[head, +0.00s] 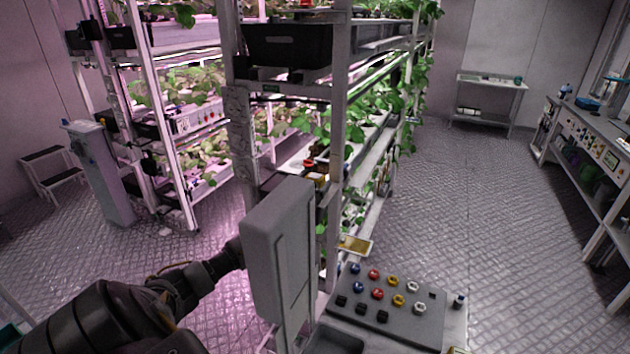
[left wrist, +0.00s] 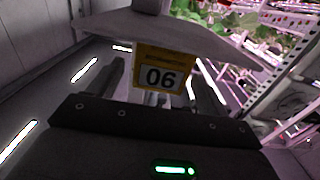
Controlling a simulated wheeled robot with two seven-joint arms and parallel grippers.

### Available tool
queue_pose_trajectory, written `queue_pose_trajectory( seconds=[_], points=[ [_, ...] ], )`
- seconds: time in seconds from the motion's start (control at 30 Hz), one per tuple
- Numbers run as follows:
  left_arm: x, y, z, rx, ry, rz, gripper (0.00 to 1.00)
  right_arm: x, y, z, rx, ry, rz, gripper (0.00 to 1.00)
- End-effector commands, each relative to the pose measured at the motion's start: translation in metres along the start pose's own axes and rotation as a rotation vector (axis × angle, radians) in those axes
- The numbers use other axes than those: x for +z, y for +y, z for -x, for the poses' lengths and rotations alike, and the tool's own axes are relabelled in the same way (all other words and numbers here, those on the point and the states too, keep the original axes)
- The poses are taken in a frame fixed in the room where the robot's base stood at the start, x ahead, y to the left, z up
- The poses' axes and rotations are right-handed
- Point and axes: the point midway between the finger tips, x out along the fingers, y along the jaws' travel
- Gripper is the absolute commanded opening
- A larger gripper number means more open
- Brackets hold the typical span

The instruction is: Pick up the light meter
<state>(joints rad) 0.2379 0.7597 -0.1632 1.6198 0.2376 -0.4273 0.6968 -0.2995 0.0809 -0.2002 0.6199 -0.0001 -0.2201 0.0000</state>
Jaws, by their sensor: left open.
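I cannot make out the light meter for certain. A small dark item with red and yellow parts (head: 314,168) sits on the near rack's middle shelf in the head view; it is too small to identify. My left arm comes in from the lower left, and its hand is hidden behind a tall grey box in the head view. In the left wrist view my left gripper (left wrist: 160,85) is open, with its fingers apart. My right gripper is not in view.
The tall grey box (head: 278,255) stands close in front. A control panel (head: 385,305) with coloured knobs is at its right. The plant rack (head: 337,130) rises behind. A bench (head: 590,125) is at the far right; the floor between is clear.

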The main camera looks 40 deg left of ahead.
Motion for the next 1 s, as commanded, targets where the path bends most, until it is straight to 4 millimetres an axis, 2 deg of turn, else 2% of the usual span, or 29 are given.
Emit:
queue_pose_trajectory(
  seconds=[0.03, 0.2, 0.47, 0.83, 0.9, 1.0],
  points=[
    [-0.004, 0.000, -0.007, -0.002, 0.000, 0.001, 0.78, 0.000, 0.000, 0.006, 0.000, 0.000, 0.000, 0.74],
    [-0.001, 0.000, -0.020, 0.000, -0.001, 0.001, 0.78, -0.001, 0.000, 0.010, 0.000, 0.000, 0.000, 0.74],
    [0.001, 0.000, -0.021, 0.001, -0.001, 0.000, 0.77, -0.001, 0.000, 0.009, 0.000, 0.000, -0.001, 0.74],
    [0.000, 0.000, -0.021, 0.001, -0.001, 0.000, 0.28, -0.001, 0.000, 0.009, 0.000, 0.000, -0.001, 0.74],
    [0.000, 0.000, -0.021, 0.001, 0.001, 0.000, 0.23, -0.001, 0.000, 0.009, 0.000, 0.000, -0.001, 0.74],
    [0.000, 0.000, -0.021, 0.001, 0.001, 0.000, 0.22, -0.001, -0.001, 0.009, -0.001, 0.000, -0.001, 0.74]
  ],
)
